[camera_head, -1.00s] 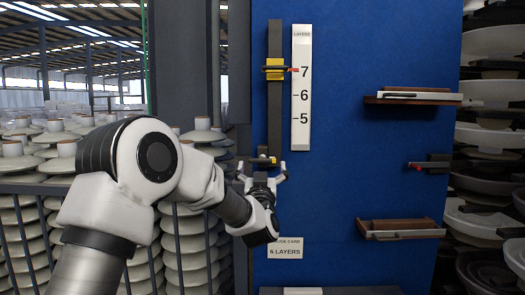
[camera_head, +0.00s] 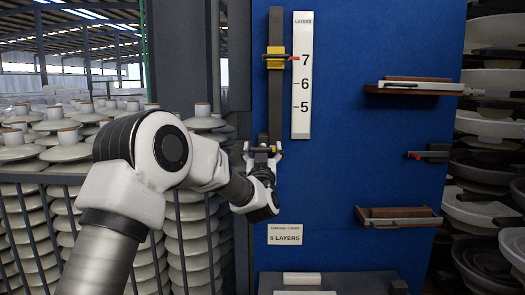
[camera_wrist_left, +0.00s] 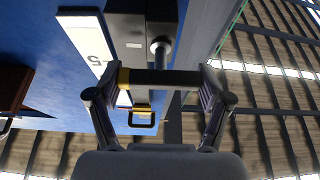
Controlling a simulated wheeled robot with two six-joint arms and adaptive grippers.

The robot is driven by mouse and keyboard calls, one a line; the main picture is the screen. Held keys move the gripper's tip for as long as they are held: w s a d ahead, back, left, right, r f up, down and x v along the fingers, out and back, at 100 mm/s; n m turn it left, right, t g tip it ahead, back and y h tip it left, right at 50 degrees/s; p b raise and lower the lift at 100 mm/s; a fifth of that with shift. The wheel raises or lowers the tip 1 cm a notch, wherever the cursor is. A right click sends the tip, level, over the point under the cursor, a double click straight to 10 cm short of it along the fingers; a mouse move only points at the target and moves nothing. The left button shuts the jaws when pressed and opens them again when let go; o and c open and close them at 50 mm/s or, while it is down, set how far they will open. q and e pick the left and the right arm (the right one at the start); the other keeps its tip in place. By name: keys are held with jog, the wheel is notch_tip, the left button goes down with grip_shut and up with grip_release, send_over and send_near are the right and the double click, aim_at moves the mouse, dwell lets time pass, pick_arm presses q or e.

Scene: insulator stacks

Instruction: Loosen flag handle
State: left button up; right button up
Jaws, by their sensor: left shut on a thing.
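The flag handle is a short dark bar with a yellow end (camera_wrist_left: 165,77), on a round stem at the foot of the dark vertical rail (camera_head: 275,108). It also shows in the head view (camera_head: 263,150), partly hidden by the fingers. My left gripper (camera_head: 262,149) is shut on the handle, one finger at each end of the bar; it also shows in the wrist view (camera_wrist_left: 162,80). A yellow slider (camera_head: 276,58) with a red pointer sits high on the rail, at about the 7 of the white layers scale (camera_head: 301,75). My right gripper is not in view.
The rail and scale are on a blue panel (camera_head: 350,170). A card (camera_head: 285,235) reads 6 LAYERS. Two brown brackets (camera_head: 412,90) (camera_head: 385,222) and a red-tipped handle (camera_head: 428,155) stick out at the right. Insulator stacks (camera_head: 190,235) stand behind bars at the left.

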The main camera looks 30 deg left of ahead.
pick_arm(q)
jog(key=n+g+y+b, duration=0.1)
jog(key=n+b, duration=0.2)
jog(key=n+g+y+b, duration=0.1)
jog(key=n+b, duration=0.1)
jog(key=n, duration=0.1)
jog(key=shift+f+n+y+b, duration=0.2)
jog(key=shift+n+y+b, duration=0.1)
jog(key=shift+y+b, duration=0.1)
jog(key=n+g+y+b, duration=0.1)
jog(key=n+g+b, duration=0.1)
jog(key=n, duration=0.2)
jog(key=shift+r+n, duration=0.1)
jog(key=shift+n, duration=0.3)
jog(key=shift+n+g, duration=0.7)
jog(key=shift+n, duration=0.5)
jog(key=n+g, duration=0.1)
jog(key=n, duration=0.2)
jog(key=shift+b, duration=0.35)
jog(key=n+g, duration=0.1)
jog(key=n, duration=0.2)
jog(key=n+g+h, duration=0.1)
jog(key=n, duration=0.2)
jog(key=shift+a+p, duration=0.1)
jog(key=shift+p, duration=0.3)
jog(key=o, duration=1.1)
